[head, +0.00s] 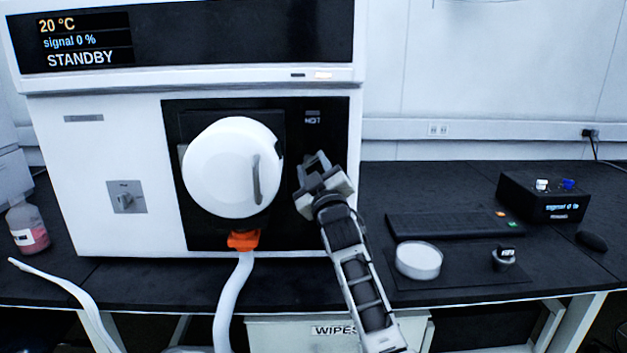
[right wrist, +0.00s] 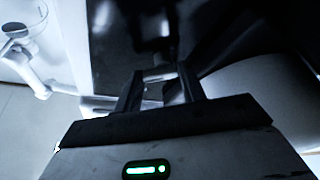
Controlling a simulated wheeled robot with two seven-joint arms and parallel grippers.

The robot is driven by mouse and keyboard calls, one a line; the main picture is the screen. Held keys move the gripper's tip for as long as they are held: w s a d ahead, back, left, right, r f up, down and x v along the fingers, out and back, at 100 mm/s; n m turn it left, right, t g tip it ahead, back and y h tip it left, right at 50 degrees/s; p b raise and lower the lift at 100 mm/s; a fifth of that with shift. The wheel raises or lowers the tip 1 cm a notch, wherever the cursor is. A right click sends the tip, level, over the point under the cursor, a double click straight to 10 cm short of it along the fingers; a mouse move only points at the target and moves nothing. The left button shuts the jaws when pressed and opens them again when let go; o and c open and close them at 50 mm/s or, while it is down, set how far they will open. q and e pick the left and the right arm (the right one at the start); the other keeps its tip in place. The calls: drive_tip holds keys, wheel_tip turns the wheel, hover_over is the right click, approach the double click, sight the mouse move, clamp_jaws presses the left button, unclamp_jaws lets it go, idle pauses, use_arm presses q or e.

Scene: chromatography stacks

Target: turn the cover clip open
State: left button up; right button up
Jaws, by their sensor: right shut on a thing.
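The large round white cover (head: 228,168) with a grey curved handle (head: 256,180) sits on the black front panel of the white instrument. My right gripper (head: 314,163) is just right of the cover, against the black panel below the small "HOT" label. It is shut on a small part there, which I take to be the cover clip; the fingers mostly hide it and its turn cannot be read. In the right wrist view, the two fingers (right wrist: 160,82) frame a small pale piece. My left gripper is not in view.
An orange fitting (head: 243,240) with a white hose (head: 231,305) is below the cover.

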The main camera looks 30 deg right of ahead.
use_arm(q)
drive_tip(key=b, duration=0.1)
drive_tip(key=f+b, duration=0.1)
drive_tip(key=b, duration=0.1)
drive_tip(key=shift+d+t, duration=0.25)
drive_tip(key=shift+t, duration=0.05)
use_arm(e)
drive_tip(key=m+h, duration=0.1)
drive_tip(key=m, duration=0.2)
drive_tip(key=m+g+h, duration=0.1)
drive_tip(key=m+h, duration=0.1)
drive_tip(key=m, duration=0.1)
drive_tip(key=m+h, duration=0.2)
drive_tip(key=m, duration=0.2)
drive_tip(key=shift+w+a+f, duration=0.1)
drive_tip(key=shift+a+f, duration=0.1)
drive_tip(key=shift+f, duration=0.15)
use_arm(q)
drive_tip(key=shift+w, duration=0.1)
use_arm(e)
drive_tip(key=shift+m+g, duration=0.3)
drive_tip(key=o, duration=1)
